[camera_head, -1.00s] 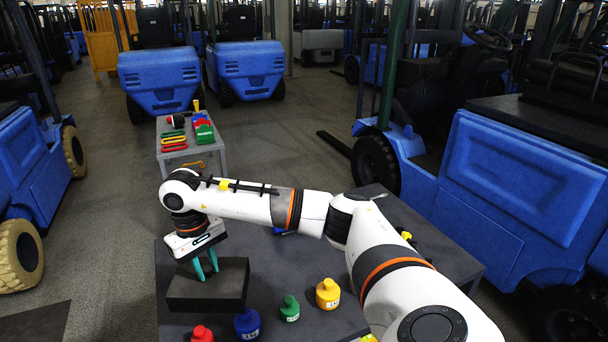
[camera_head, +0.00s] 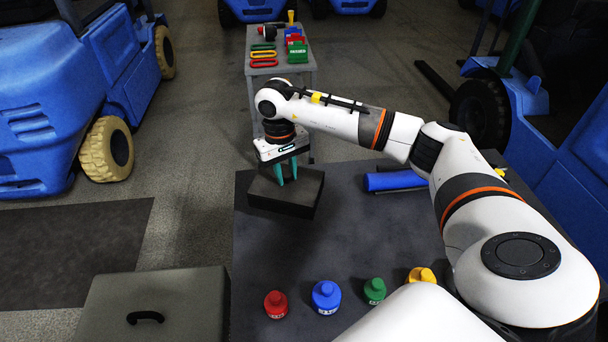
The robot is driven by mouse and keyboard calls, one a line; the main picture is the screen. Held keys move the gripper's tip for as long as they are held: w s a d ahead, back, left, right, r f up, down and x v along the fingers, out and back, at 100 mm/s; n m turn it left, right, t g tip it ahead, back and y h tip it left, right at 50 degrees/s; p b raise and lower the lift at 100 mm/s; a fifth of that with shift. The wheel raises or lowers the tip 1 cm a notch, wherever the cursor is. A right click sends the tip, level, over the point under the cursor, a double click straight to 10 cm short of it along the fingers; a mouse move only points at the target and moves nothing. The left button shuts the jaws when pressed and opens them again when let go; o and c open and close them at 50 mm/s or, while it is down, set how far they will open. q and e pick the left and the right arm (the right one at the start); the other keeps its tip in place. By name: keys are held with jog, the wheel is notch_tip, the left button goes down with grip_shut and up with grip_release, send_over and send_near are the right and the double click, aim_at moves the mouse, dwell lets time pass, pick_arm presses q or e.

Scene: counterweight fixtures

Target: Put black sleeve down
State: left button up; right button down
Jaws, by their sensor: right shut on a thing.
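My right gripper (camera_head: 281,172) points down with its teal fingers at the top of a dark, block-shaped thing (camera_head: 308,196), which I take for the black sleeve. The gripper is shut on it, though the grip itself is partly hidden. The block is at the far left of the dark table (camera_head: 300,245), near its left edge. I cannot tell whether its underside touches the table. My left gripper is not in view.
Red (camera_head: 276,304), blue (camera_head: 326,297), green (camera_head: 374,291) and yellow (camera_head: 421,275) bottle-like weights line the near side. A blue cylinder (camera_head: 392,181) lies behind. A grey box (camera_head: 165,290) stands left. A farther table (camera_head: 281,68) holds coloured parts. The table's middle is clear.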

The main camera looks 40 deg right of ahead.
aim_at(285, 172)
notch_tip(285, 172, down, 3)
jog(key=shift+w+d+f+p, duration=0.1)
jog(key=shift+w+d+p, duration=0.05)
jog(key=shift+p, duration=0.15)
notch_tip(285, 172, down, 2)
jog(key=shift+p, duration=0.3)
notch_tip(285, 172, down, 2)
jog(key=shift+f+p, duration=0.1)
jog(key=shift+p, duration=0.25)
jog(key=shift+f, duration=0.15)
jog(key=shift+f+b, duration=0.1)
jog(key=shift+b, duration=0.2)
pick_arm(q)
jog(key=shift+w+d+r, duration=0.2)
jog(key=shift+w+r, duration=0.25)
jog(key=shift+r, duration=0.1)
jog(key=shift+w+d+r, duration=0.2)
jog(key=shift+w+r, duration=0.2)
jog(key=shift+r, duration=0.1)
pick_arm(e)
jog(key=c, duration=1.2)
grip_release()
